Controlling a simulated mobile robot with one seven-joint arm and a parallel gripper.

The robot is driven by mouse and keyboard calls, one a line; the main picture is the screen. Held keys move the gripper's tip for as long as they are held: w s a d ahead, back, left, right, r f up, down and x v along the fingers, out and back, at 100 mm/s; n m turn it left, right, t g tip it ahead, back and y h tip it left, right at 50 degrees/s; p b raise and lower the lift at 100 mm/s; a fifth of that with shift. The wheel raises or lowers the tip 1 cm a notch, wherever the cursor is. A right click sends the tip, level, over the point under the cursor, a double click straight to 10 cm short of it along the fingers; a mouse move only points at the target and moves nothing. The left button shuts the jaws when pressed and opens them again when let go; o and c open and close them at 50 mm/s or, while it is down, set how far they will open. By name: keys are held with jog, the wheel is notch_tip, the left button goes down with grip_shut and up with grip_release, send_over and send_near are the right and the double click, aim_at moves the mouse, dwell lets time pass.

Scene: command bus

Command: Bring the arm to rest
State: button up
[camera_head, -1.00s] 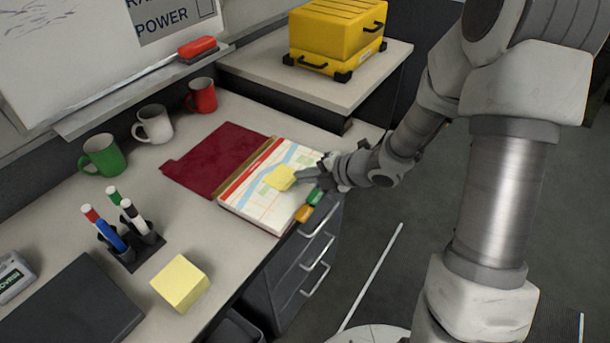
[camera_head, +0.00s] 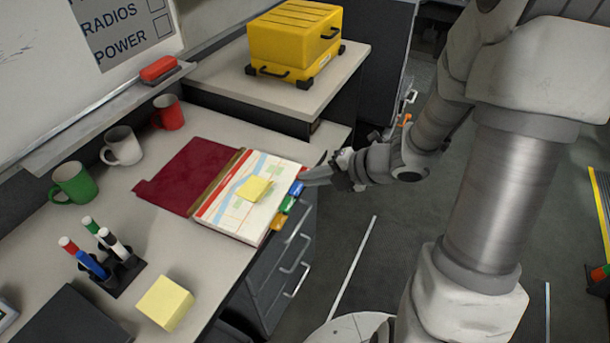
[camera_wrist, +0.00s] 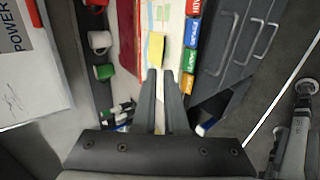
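My gripper (camera_head: 310,177) is off the right edge of the open red-covered binder (camera_head: 180,178), beside its colored tabs. In the wrist view the two fingers (camera_wrist: 159,76) are parallel with a narrow gap and nothing between them. A yellow sticky note (camera_head: 254,188) lies on the map page; in the wrist view the note (camera_wrist: 155,48) is just beyond the fingertips. My arm reaches in from the right, bent above the floor. Whether the fingertips touch the binder cannot be told.
Mugs (camera_head: 122,147), a pen holder (camera_head: 118,270) and a sticky-note block (camera_head: 165,303) stand on the desk. A yellow case (camera_head: 295,42) sits on the higher cabinet. Drawers with handles (camera_head: 294,254) are below the binder. Open floor (camera_head: 350,235) lies to the right.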

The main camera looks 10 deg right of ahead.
dwell(0.4)
jog(key=w+d+r+m+t+h+p, duration=0.35)
jog(key=d+r+m+h, duration=0.4)
jog(key=r, duration=0.45)
jog(key=s+d+r+m+h+p, duration=0.1)
jog(key=s+d+r+m+h, duration=0.1)
jog(key=r+m, duration=0.3)
jog(key=s+d+r+m+h+p, duration=0.1)
jog(key=s+d+r+m, duration=0.15)
jog(key=r+m, duration=0.2)
jog(key=s+a+r+m+g+y+p, duration=0.1)
jog(key=s+a+m, duration=0.3)
jog(key=s, duration=0.4)
jog(key=s+a+r+m+g+y+p, duration=0.1)
jog(key=s+a+r+m+g+p, duration=0.1)
jog(key=s+m, duration=0.5)
jog(key=s+a+r+g, duration=0.1)
jog(key=a+r, duration=0.1)
jog(key=a, duration=0.1)
jog(key=shift+s+r+p, duration=0.2)
jog(key=shift+r+p, duration=0.15)
jog(key=shift+p, duration=0.05)
jog(key=shift+c, duration=0.3)
